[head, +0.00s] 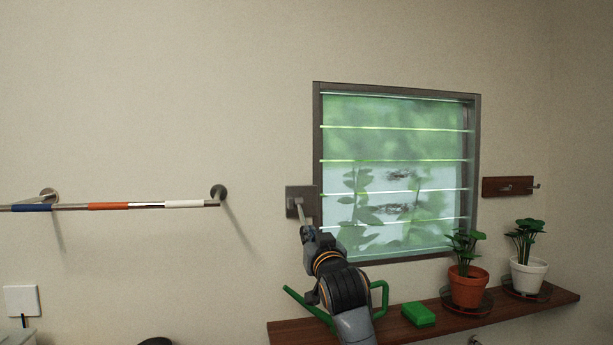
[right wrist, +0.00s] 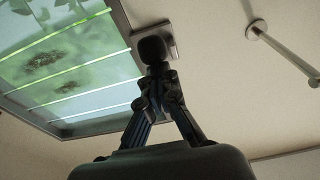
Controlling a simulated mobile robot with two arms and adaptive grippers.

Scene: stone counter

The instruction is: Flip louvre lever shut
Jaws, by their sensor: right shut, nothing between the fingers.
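The louvre window (head: 395,145) is set in the wall, its glass slats lying in line with bright edges between them. A square grey lever plate (head: 292,191) is at the left side of its frame. A short pale lever (head: 302,214) hangs from it, pointing down and slightly right. My right gripper (head: 306,232) is at the lever's lower end, shut; I cannot tell whether it touches the lever. In the right wrist view, the shut fingers (right wrist: 155,75) meet in front of the plate (right wrist: 172,35), and the lever is mostly hidden behind them. My left gripper is not in view.
A wooden shelf (head: 400,332) below the window holds a green watering can (head: 380,300), partly behind my right arm, a green sponge (head: 419,314) and two potted plants. A banded towel rail (head: 140,205) is on the wall at left. The wall between rail and plate is clear.

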